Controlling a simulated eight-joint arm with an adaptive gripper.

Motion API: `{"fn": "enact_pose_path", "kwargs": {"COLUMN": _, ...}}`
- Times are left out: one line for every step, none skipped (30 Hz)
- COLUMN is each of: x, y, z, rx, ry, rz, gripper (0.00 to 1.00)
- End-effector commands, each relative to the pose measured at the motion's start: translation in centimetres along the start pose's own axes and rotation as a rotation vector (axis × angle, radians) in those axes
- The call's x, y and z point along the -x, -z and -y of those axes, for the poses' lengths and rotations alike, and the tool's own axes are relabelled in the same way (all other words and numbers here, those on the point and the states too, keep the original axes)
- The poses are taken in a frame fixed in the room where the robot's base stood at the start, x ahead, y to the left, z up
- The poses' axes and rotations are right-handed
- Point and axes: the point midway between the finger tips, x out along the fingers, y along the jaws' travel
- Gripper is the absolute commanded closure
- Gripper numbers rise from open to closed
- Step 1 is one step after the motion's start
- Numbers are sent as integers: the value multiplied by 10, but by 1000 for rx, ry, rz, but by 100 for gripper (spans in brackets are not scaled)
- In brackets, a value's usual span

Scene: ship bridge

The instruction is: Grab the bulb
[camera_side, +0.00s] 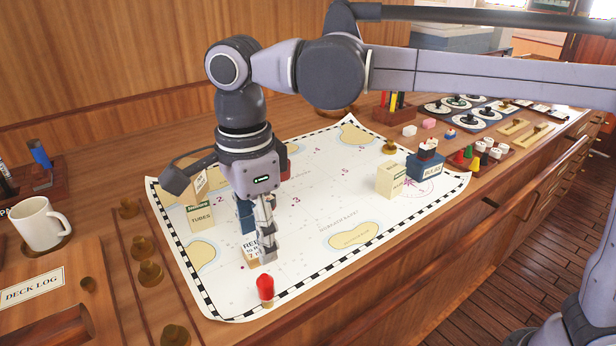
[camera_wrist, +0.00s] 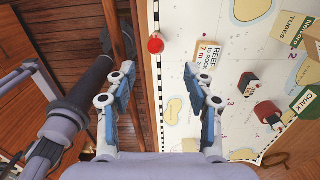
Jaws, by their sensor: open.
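A small red bulb-shaped piece (camera_side: 265,287) with a tan base stands upright near the front edge of the chart; I take it as the bulb. In the wrist view its round red top (camera_wrist: 156,44) lies beyond the fingertips, roughly centred between them. My gripper (camera_side: 268,252) points down over the chart, behind the bulb in the side view and apart from it. In the wrist view the two fingers of my gripper (camera_wrist: 160,74) are spread wide with nothing between them.
A TUBES box (camera_side: 201,218) is to the left on the chart (camera_side: 300,255). Brass knobs (camera_side: 150,273) line the left; a white mug (camera_side: 40,224) is farther left. The chart right of the bulb is clear.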

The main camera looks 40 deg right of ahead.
Motion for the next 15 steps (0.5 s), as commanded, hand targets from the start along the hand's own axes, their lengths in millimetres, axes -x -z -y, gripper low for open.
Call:
{"fn": "enact_pose_path", "kwargs": {"x": -6, "y": 0, "z": 0, "rx": -1, "ry": 0, "rz": 0, "gripper": 47}}
{"fn": "enact_pose_path", "kwargs": {"x": -10, "y": 0, "z": 0, "rx": -1, "ry": 0, "rz": 0, "gripper": 47}}
{"fn": "enact_pose_path", "kwargs": {"x": -16, "y": 0, "z": 0, "rx": -1, "ry": 0, "rz": 0, "gripper": 47}}
{"fn": "enact_pose_path", "kwargs": {"x": -20, "y": 0, "z": 0, "rx": -1, "ry": 0, "rz": 0, "gripper": 47}}
{"fn": "enact_pose_path", "kwargs": {"x": -24, "y": 0, "z": 0, "rx": 0, "ry": 0, "rz": 0, "gripper": 47}}
{"fn": "enact_pose_path", "kwargs": {"x": -30, "y": 0, "z": 0, "rx": 0, "ry": 0, "rz": 1, "gripper": 47}}
{"fn": "enact_pose_path", "kwargs": {"x": -34, "y": 0, "z": 0, "rx": 0, "ry": 1, "rz": 1, "gripper": 47}}
{"fn": "enact_pose_path", "kwargs": {"x": -38, "y": 0, "z": 0, "rx": 0, "ry": 1, "rz": 1, "gripper": 47}}
{"fn": "enact_pose_path", "kwargs": {"x": -42, "y": 0, "z": 0, "rx": 0, "ry": 1, "rz": 1, "gripper": 47}}
{"fn": "enact_pose_path", "kwargs": {"x": -44, "y": 0, "z": 0, "rx": 0, "ry": 1, "rz": 1, "gripper": 47}}
{"fn": "enact_pose_path", "kwargs": {"x": -46, "y": 0, "z": 0, "rx": 0, "ry": 1, "rz": 1, "gripper": 47}}
{"fn": "enact_pose_path", "kwargs": {"x": -48, "y": 0, "z": 0, "rx": 0, "ry": 1, "rz": 1, "gripper": 47}}
{"fn": "enact_pose_path", "kwargs": {"x": -50, "y": 0, "z": 0, "rx": 0, "ry": 1, "rz": 1, "gripper": 47}}
{"fn": "enact_pose_path", "kwargs": {"x": -51, "y": 0, "z": 0, "rx": 1, "ry": 1, "rz": 1, "gripper": 47}}
{"fn": "enact_pose_path", "kwargs": {"x": -53, "y": 0, "z": -1, "rx": 1, "ry": 1, "rz": 1, "gripper": 47}}
